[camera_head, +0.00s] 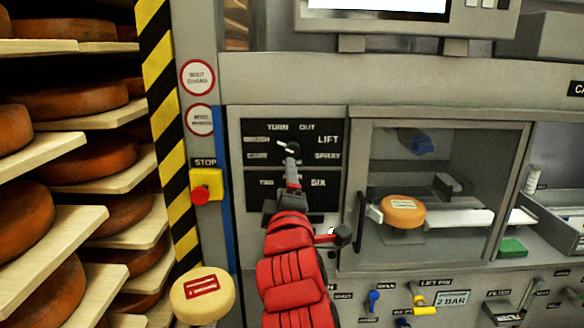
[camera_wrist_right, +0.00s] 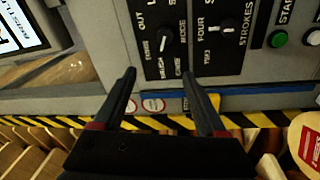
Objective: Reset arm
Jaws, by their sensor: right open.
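My right arm, red and grey, rises from the bottom middle of the head view. Its gripper (camera_head: 291,165) is in front of the black dial panel (camera_head: 260,184) and hides part of it. In the right wrist view the two dark fingers of the gripper (camera_wrist_right: 160,80) are spread apart with nothing between them. The mode knob (camera_wrist_right: 165,40) with its white pointer shows beyond the fingers, apart from them. A second knob, for strokes (camera_wrist_right: 226,24), is to its right. My left gripper is in neither view.
Shelves of orange-brown cheese wheels (camera_head: 85,100) fill the left. A pale wheel with a red label (camera_head: 203,309) is at the bottom. A red stop button (camera_head: 200,194) is left of the panel. An orange wheel (camera_head: 402,212) sits inside the glass-fronted chamber at right.

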